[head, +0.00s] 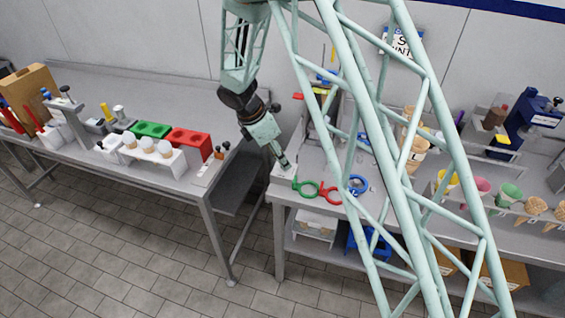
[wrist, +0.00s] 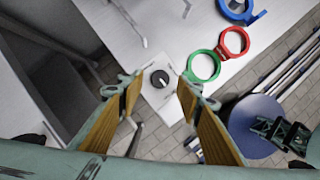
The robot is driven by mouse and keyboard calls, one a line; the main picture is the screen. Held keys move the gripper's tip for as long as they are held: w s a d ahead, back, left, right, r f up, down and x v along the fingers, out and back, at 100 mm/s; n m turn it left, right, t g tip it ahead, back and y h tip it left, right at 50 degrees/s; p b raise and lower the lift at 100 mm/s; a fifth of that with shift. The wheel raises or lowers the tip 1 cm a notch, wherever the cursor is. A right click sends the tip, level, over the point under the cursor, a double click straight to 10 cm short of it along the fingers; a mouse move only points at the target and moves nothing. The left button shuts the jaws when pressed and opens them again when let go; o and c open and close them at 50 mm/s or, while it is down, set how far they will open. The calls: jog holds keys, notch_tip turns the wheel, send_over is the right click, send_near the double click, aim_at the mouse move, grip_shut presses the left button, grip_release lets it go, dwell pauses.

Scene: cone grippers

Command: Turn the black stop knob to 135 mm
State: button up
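A round black knob (wrist: 160,78) with a light mark on it sits on a small white block (wrist: 156,97) near a table corner, in the middle of the wrist view. My gripper (wrist: 159,84) is open, its two fingers with wood-coloured pads standing left and right of the knob in that view. No contact shows, and the gap in height cannot be told. In the head view my gripper (head: 284,163) points down at the left front corner of the right table, and the knob cannot be made out there. No 135 mm marking is readable.
A green ring (head: 305,188), a red ring (head: 330,193) and a blue ring (head: 356,185) lie right of the gripper on the right table (head: 330,215). A gap separates it from the left table (head: 150,178). Cones stand farther right.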

jog(key=shift+x, duration=1.05)
jog(key=shift+c, duration=0.3)
jog(key=c, duration=0.8)
